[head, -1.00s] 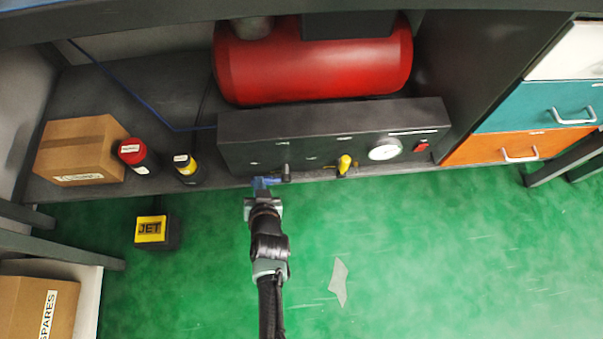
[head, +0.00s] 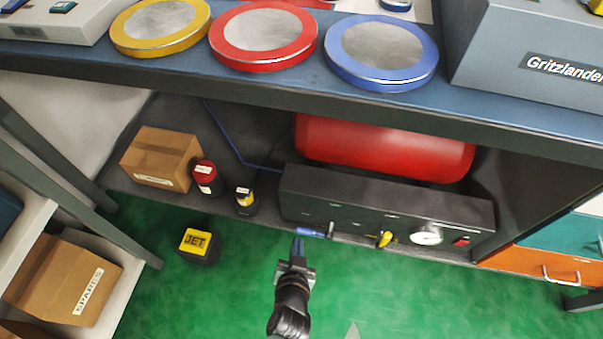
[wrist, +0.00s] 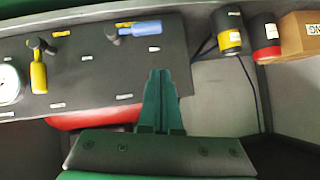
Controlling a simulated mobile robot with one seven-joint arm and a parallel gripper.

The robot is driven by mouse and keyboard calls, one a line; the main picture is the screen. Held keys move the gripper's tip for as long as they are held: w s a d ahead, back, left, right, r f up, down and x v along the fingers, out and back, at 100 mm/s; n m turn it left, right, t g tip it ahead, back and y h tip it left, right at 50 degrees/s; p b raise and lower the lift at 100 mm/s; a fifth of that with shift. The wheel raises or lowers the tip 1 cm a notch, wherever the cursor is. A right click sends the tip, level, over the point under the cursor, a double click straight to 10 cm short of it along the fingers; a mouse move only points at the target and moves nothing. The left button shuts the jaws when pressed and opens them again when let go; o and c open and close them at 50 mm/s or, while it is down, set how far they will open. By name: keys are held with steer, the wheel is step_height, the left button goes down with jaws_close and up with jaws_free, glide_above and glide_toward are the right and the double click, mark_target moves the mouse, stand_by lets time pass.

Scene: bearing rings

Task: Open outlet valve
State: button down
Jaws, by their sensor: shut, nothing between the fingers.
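A dark valve panel (head: 290,208) under the bench carries two lever valves. The yellow lever (head: 385,240) is further right on the panel and stands lengthwise in the wrist view (wrist: 39,77). The labels are too small to read, so I cannot tell which is the outlet. My gripper (head: 298,240) is shut and empty, close to the blue lever and apart from it. Its fingertips show together in the wrist view (wrist: 161,73).
A gauge (head: 427,234) and red switch (head: 461,241) sit at the panel's right. A red tank (head: 385,150) is behind. A yellow-labelled bottle (head: 245,201), red-capped bottle (head: 206,178) and carton (head: 160,158) stand left. The bench edge (head: 300,100) overhangs. The green floor is mostly clear.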

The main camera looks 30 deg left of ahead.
steer(key=v, duration=0.3)
steer(key=shift+a+p, duration=0.15)
steer(key=shift+p, duration=0.25)
steer(key=shift+s, duration=0.1)
